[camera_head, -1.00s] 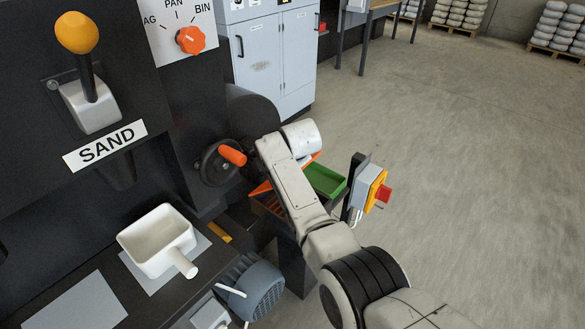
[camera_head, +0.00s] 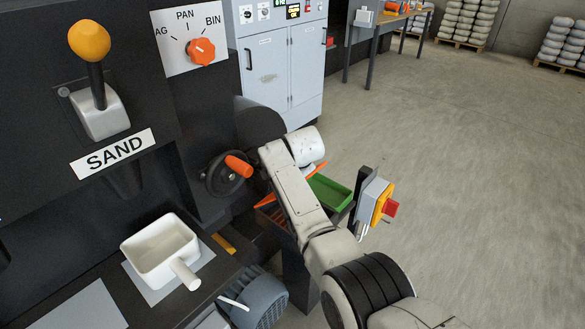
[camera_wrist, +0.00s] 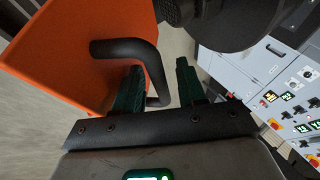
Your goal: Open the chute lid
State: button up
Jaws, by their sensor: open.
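An orange panel, which looks like the chute lid (camera_wrist: 70,58), fills the upper left of the wrist view. A bent black bar handle (camera_wrist: 128,48) stands out from it. My gripper (camera_wrist: 159,66) is open, with one dark green finger on each side of the handle's near leg. I cannot tell whether either finger touches the handle. In the head view, only thin orange edges of the lid (camera_head: 320,170) show beside my arm. My fingers and the handle are hidden there.
A handwheel (camera_head: 228,174) with an orange grip is left of my arm. A green tray (camera_head: 329,192) and a box with a red button (camera_head: 378,203) are to its right. A white scoop (camera_head: 161,252) rests on the bench. Open floor lies at the right.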

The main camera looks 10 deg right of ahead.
jog(key=shift+p+v, duration=0.3)
jog(key=shift+v, duration=5.1)
